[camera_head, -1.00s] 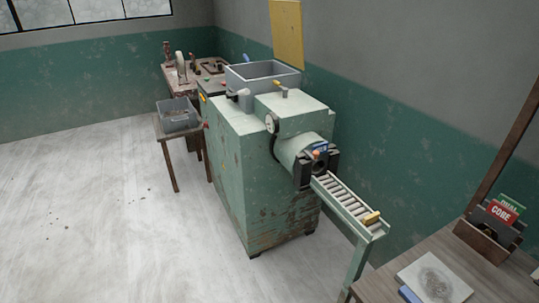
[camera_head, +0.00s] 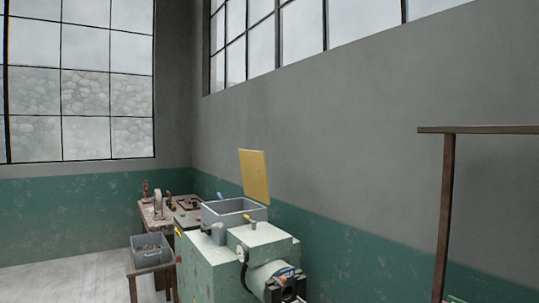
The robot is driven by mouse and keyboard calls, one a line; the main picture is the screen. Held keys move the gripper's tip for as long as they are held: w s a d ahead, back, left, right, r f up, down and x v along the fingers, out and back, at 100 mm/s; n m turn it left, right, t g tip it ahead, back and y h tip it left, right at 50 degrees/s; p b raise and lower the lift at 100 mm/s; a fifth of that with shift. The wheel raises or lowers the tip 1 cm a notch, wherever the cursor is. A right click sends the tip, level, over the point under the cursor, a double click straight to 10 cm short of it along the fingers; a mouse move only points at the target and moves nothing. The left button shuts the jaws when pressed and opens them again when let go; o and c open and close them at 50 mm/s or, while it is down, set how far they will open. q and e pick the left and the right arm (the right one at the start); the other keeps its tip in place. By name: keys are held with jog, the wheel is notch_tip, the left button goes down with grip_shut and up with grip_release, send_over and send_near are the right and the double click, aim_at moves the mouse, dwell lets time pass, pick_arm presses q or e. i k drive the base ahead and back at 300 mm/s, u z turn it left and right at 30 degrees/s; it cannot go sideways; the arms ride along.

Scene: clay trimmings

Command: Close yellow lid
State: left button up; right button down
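The yellow lid (camera_head: 255,176) stands raised, nearly upright, at the back of the grey hopper (camera_head: 234,212). The hopper sits on top of the worn green machine (camera_head: 205,262). The hopper's opening is uncovered. Neither of my grippers shows in the head view. The machine's lower part is cut off by the bottom of the picture.
A grey bin (camera_head: 151,250) sits on a small wooden stand (camera_head: 133,285) left of the machine. A cluttered workbench (camera_head: 168,219) stands behind it. A brown wooden frame (camera_head: 446,210) rises at the right. Pale floor (camera_head: 65,281) is open at the left.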

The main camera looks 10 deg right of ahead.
aim_at(253, 163)
jog(key=u, duration=0.65)
jog(key=i, duration=1.15)
jog(key=z, duration=0.3)
